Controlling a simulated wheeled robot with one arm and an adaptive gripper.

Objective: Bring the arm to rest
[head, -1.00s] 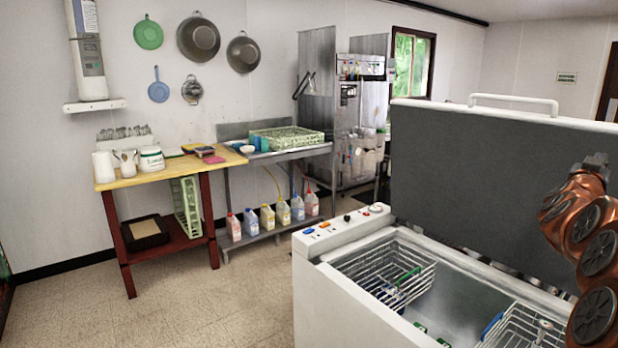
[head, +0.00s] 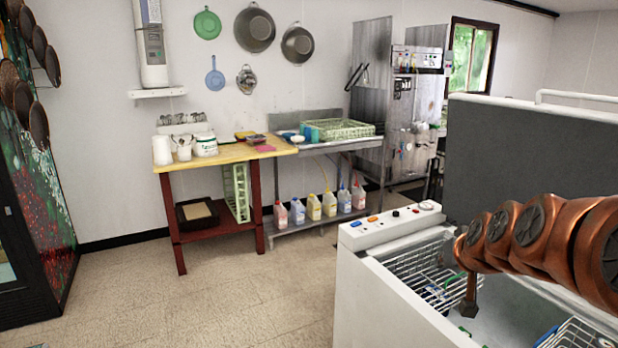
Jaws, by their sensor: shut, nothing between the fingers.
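My copper-coloured arm reaches in from the right edge, over the open white chest machine (head: 395,290). Its links run leftward, and a narrow end piece points down. My gripper (head: 468,308) is at that lower end, small and dark, and it is shut with nothing held.
A second wire basket (head: 580,335) sits at the lower right in the chest. A wooden-topped table (head: 220,158) and a steel counter (head: 350,144) with a green rack (head: 340,129) stand along the wall. A dark glass-fronted cabinet (head: 35,200) is at the left. The floor (head: 230,290) between is clear.

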